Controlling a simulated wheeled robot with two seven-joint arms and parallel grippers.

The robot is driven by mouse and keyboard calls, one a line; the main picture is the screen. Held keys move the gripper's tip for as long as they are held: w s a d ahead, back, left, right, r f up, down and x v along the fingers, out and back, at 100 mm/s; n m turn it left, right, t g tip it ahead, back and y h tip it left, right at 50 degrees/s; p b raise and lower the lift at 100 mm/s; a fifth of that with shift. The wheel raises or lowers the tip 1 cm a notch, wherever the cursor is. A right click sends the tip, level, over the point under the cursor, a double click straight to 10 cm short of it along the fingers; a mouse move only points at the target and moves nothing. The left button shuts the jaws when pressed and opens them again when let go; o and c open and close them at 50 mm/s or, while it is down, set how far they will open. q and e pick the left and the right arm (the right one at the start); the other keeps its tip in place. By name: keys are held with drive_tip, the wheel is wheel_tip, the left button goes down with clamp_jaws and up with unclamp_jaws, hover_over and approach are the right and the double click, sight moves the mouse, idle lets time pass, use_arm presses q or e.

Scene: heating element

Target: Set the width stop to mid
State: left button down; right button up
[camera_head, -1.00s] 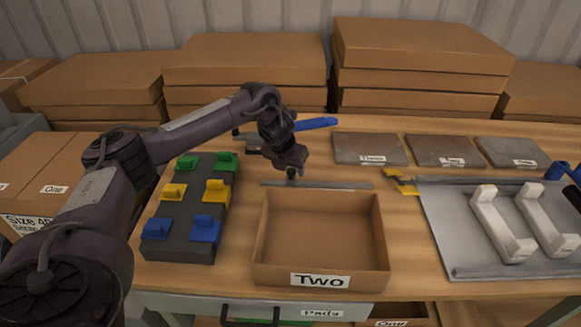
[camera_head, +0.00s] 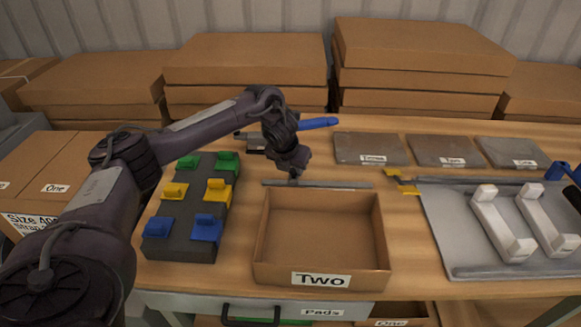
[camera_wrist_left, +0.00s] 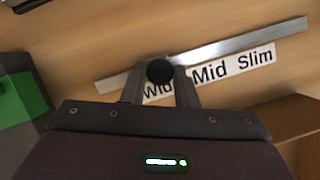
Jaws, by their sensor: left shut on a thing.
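The width stop's black knob (camera_wrist_left: 159,72) sits on a metal rail (camera_wrist_left: 240,45) in the left wrist view. Below the rail is a white label strip (camera_wrist_left: 228,71) reading Wide, Mid, Slim from left to right. The knob is above Wide, left of Mid. My left gripper (camera_wrist_left: 160,84) is shut on the knob, and its fingers partly hide the word Wide. In the head view my left gripper (camera_head: 294,174) points down at the rail (camera_head: 335,184), behind the cardboard box marked Two. My right gripper is not in view.
The open box marked Two (camera_head: 320,240) stands just in front of the rail. A dark block with blue, yellow and green pieces (camera_head: 185,232) is to its left. A grey tray with white brackets (camera_head: 455,240) is at right, with dark labelled plates (camera_head: 370,148) behind.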

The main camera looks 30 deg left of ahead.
use_arm(q)
drive_tip(key=w+d, duration=0.1)
drive_tip(key=d, duration=0.1)
drive_tip(key=w+d, duration=0.1)
drive_tip(key=d, duration=0.1)
drive_tip(key=w+d, duration=0.1)
drive_tip(key=d, duration=0.1)
drive_tip(key=shift+w, duration=0.4)
drive_tip(key=c, duration=1.1)
unclamp_jaws()
drive_tip(key=shift+s+r, duration=0.1)
drive_tip(key=v, duration=0.7)
drive_tip(key=shift+s+r, duration=0.15)
drive_tip(key=shift+r, duration=0.15)
